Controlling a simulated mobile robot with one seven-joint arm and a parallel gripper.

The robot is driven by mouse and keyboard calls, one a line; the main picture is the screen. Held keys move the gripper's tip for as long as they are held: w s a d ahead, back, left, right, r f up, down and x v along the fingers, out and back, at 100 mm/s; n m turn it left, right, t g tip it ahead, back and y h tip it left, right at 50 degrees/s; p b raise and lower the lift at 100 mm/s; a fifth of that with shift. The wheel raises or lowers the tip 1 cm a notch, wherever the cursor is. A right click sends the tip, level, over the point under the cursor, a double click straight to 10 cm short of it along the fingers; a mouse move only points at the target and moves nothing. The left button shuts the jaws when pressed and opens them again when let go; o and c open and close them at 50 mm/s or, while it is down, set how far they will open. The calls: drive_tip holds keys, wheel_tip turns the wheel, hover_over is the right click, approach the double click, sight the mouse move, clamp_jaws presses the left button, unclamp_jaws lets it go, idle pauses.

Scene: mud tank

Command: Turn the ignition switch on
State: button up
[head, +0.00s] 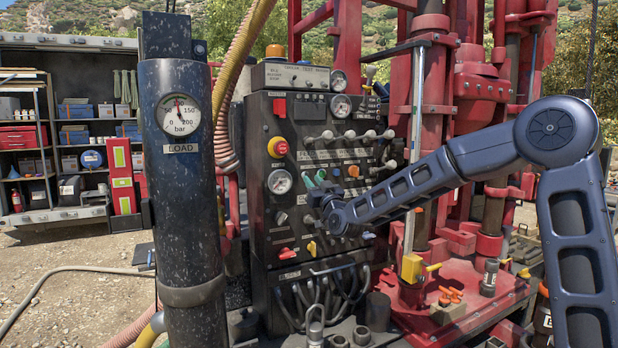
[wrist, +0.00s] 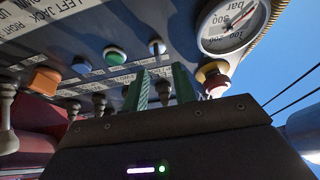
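My gripper (head: 315,179) is in front of the black control panel (head: 262,235), with its two green fingers pointing at the panel. In the wrist view my gripper (wrist: 161,70) is open, with a clear gap and nothing between the fingers. A small metallic switch (wrist: 157,47) sits on the panel just beyond the gap, apart from the fingertips. It looks like the ignition switch, but I cannot read its label or tell its position. In the head view my gripper and forearm hide that part of the panel.
A green button (wrist: 115,55), blue button (wrist: 82,65) and orange button (wrist: 45,80) line up beside the switch. A red emergency stop (head: 277,147) and a gauge (head: 280,181) are close by. Several levers (head: 345,136) stick out above. A dark cylinder (head: 181,240) stands at the left.

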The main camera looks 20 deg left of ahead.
sight(308, 174)
drive_tip(key=shift+x, duration=2)
clamp_jaws()
drive_tip(key=shift+m, duration=0.3)
drive_tip(key=m+h, duration=0.2)
drive_tip(key=m, duration=0.3)
drive_tip(key=m+t+h, duration=0.1)
drive_tip(key=m+h, duration=0.2)
drive_tip(key=m, duration=0.2)
drive_tip(key=m+t+h, duration=0.1)
drive_tip(key=m+h, duration=0.1)
drive_tip(key=m, duration=0.3)
drive_tip(key=shift+w+d+f+m, duration=0.1)
drive_tip(key=shift+d+f+m, duration=0.05)
drive_tip(key=shift+f+m, duration=0.15)
